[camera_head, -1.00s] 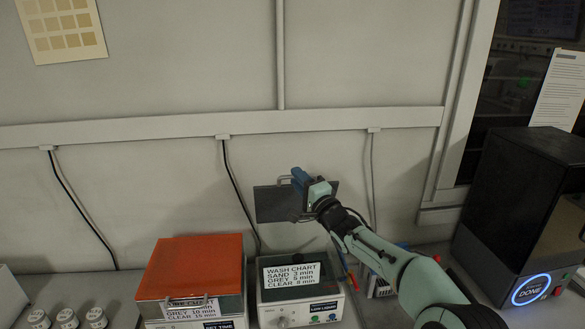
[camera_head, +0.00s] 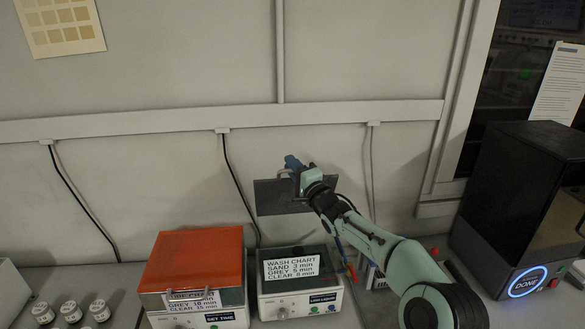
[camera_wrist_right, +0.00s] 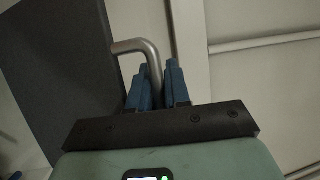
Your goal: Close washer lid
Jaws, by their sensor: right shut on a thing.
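The washer (camera_head: 300,285) is a light box with a "WASH CHART" label, standing on the bench at lower centre. A flat dark grey lid panel (camera_head: 272,199) is up in the air above and behind it, against the wall, with wall showing between panel and box. My right gripper (camera_head: 294,168) is at the panel. In the wrist view, its blue fingers (camera_wrist_right: 160,85) are shut on the panel's bent metal handle (camera_wrist_right: 140,47), and the dark panel (camera_wrist_right: 60,80) fills the left side. Any hinge is not clear. My left gripper is not in view.
A box with an orange top (camera_head: 195,258) stands close left of the washer. Several small labelled jars (camera_head: 72,312) stand at lower left. A black machine (camera_head: 520,205) with a blue "DONE" ring stands at right. Cables hang on the wall behind.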

